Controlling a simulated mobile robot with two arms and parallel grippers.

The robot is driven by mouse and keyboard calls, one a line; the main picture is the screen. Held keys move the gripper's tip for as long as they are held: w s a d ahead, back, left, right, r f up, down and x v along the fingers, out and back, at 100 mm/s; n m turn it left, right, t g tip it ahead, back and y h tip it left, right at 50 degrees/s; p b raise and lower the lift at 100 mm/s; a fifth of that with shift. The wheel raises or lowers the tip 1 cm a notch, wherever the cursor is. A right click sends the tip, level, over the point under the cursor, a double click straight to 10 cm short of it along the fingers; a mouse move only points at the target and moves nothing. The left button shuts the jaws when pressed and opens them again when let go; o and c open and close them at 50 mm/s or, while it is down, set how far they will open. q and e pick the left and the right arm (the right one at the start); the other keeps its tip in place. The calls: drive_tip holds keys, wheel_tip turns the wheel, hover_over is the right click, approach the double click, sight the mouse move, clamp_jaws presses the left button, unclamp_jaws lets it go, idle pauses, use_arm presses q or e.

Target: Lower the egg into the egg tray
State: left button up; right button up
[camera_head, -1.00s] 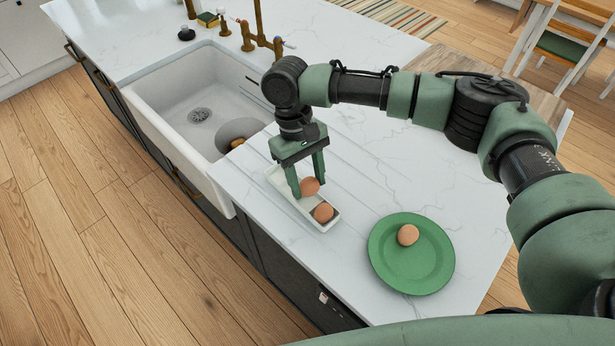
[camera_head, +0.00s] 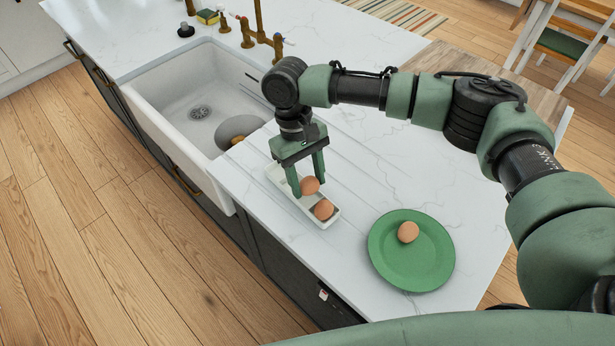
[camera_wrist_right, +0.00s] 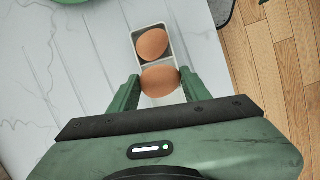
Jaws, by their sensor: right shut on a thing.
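My right gripper (camera_head: 308,188) is shut on a brown egg (camera_head: 310,185), with one finger on each side of it. The held egg is at the white egg tray (camera_head: 333,221), over or in its middle; I cannot tell whether it touches the tray floor. In the right wrist view the held egg (camera_wrist_right: 160,78) sits between the fingertips. A second brown egg (camera_head: 323,209) lies in the near end of the tray and also shows in the wrist view (camera_wrist_right: 152,46). My left gripper is not in view.
A green plate (camera_head: 412,270) with another brown egg (camera_head: 408,232) on it stands to the right on the white counter (camera_head: 345,275). A white sink (camera_head: 180,90) with brass taps lies behind and left of the tray. The counter between tray and plate is clear.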

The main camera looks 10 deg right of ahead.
sight(306, 179)
drive_tip(key=shift+f, duration=1.25)
idle(0.4)
drive_tip(key=o, duration=0.9)
drive_tip(key=shift+c, duration=0.2)
drive_tip(key=shift+b, duration=0.3)
drive_tip(key=b+v, duration=0.2)
drive_tip(key=v, duration=0.5)
drive_tip(key=shift+w+r, duration=0.15)
drive_tip(key=shift+r, duration=0.2)
